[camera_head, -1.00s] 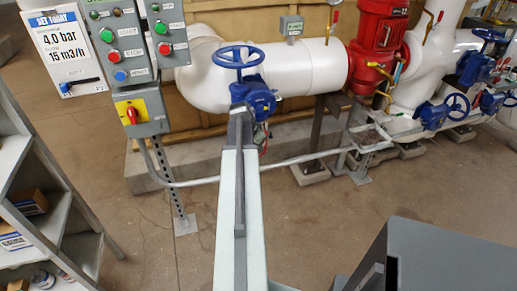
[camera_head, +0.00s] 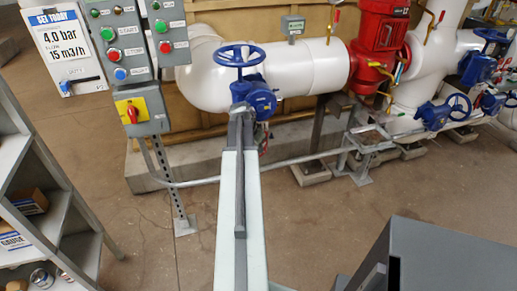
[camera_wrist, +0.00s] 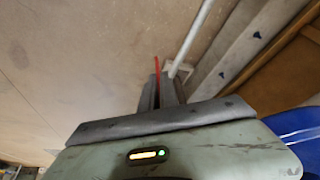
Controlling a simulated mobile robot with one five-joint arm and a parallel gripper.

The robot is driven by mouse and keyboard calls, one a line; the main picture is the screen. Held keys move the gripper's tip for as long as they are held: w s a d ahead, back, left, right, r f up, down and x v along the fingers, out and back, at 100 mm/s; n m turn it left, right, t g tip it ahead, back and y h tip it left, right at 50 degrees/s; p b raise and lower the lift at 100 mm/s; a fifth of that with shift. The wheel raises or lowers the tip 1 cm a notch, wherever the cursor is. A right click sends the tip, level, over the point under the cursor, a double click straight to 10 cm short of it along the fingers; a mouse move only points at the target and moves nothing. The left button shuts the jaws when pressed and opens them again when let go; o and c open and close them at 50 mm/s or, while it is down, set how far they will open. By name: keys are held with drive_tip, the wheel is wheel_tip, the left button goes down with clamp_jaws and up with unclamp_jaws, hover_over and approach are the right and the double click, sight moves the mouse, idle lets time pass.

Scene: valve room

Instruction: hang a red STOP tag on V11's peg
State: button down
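My gripper (camera_wrist: 162,92) is in the lower middle of the wrist view, its two fingers close together. A thin red strip (camera_wrist: 157,66) stands out at the fingertips, apparently the red tag seen edge-on; no lettering shows. In the head view my arm reaches forward and its end overlaps the blue valve body (camera_head: 256,96) below a blue handwheel (camera_head: 239,56). A small reddish piece (camera_head: 264,141) shows just right of the arm's end, too small to identify. I cannot read a V11 label or make out a peg; the arm may hide it.
A control panel (camera_head: 122,45) and a yellow switch box (camera_head: 140,112) stand left of the valve. A shelf (camera_head: 50,215) is at the left, a grey cabinet (camera_head: 450,262) at lower right. White pipes, a red fitting (camera_head: 380,45) and more blue valves (camera_head: 437,113) lie right. Open floor lies between.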

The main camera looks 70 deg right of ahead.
drive_tip(key=c, duration=1.6)
unclamp_jaws()
drive_tip(key=shift+o, duration=0.2)
drive_tip(key=p+v, duration=0.7)
drive_tip(key=shift+r, duration=0.35)
drive_tip(key=shift+a, duration=0.15)
